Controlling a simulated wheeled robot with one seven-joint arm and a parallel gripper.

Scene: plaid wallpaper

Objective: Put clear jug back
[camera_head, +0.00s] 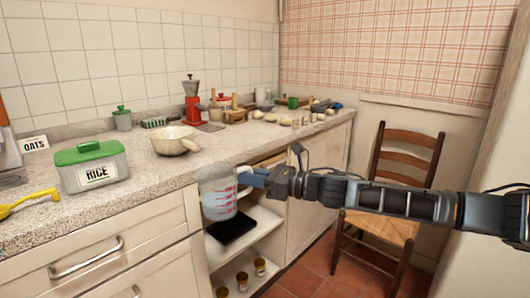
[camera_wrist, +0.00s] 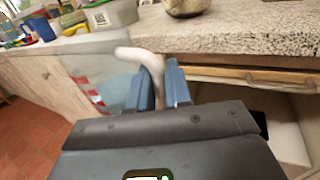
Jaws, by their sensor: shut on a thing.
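The clear jug (camera_head: 218,201) has red markings and a white handle, and it hangs in front of the open shelf below the counter. My gripper (camera_head: 246,177) is shut on the jug's handle from the right. In the wrist view the white handle (camera_wrist: 140,58) runs between the blue fingers of my gripper (camera_wrist: 160,88). The jug's clear body (camera_wrist: 92,82) shows to the left of the fingers, partly see-through. The jug looks roughly upright in the head view.
The open shelf (camera_head: 262,241) holds a black flat item (camera_head: 231,226), with several small jars below. A wooden chair (camera_head: 392,180) stands at the right.

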